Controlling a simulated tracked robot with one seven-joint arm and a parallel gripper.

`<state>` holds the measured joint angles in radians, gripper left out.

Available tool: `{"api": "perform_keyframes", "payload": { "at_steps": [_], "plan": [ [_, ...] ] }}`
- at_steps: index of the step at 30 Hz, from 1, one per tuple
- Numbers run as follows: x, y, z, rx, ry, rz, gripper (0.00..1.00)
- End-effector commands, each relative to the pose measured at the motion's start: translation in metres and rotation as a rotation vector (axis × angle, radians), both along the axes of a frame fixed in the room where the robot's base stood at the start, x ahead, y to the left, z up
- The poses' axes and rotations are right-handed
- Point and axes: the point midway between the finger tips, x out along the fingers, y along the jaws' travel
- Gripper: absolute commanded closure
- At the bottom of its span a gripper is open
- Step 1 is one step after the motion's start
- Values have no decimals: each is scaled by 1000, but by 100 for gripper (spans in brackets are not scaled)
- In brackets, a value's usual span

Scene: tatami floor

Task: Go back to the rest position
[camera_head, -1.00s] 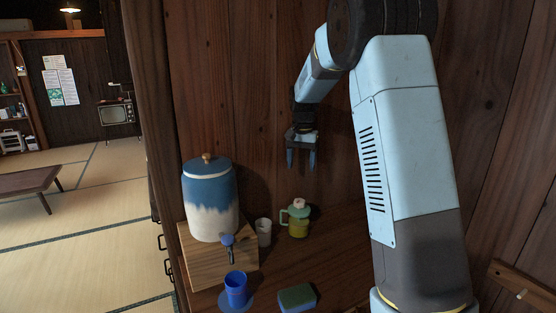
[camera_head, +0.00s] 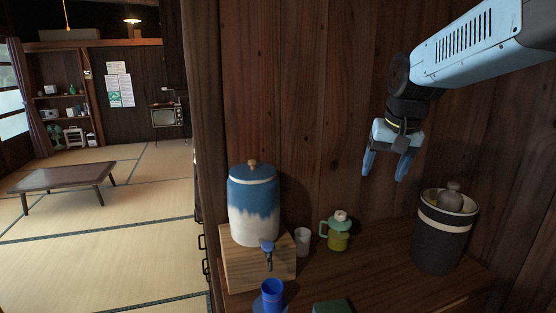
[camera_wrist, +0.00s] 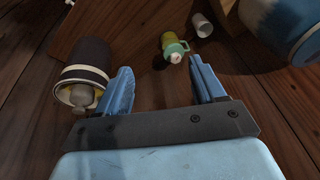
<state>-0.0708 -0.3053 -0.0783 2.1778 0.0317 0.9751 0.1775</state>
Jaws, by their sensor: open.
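My gripper (camera_head: 388,168) is open and empty in the head view. It hangs in the air in front of the wooden wall, above the counter, pointing down. My blue fingers also show in the wrist view (camera_wrist: 163,82), spread apart with nothing between them. My arm reaches in from the upper right of the head view. Nothing touches the fingers.
A low table (camera_head: 62,178) stands on open tatami left.

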Motion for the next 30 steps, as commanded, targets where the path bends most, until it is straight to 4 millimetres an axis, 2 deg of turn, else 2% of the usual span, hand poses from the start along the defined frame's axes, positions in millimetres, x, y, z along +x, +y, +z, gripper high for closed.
{"api": "perform_keyframes", "payload": {
  "at_steps": [1, 6, 15, 21, 30],
  "plan": [
    [-15, 0, 2, -6, -20, 12, 31],
    [-58, 0, 1, -30, -72, 60, 31],
    [-126, 0, -12, -88, -164, 137, 31],
    [-150, 1, -22, -116, -196, 165, 31],
    [-155, 1, -25, -124, -202, 173, 31]
  ]
}}
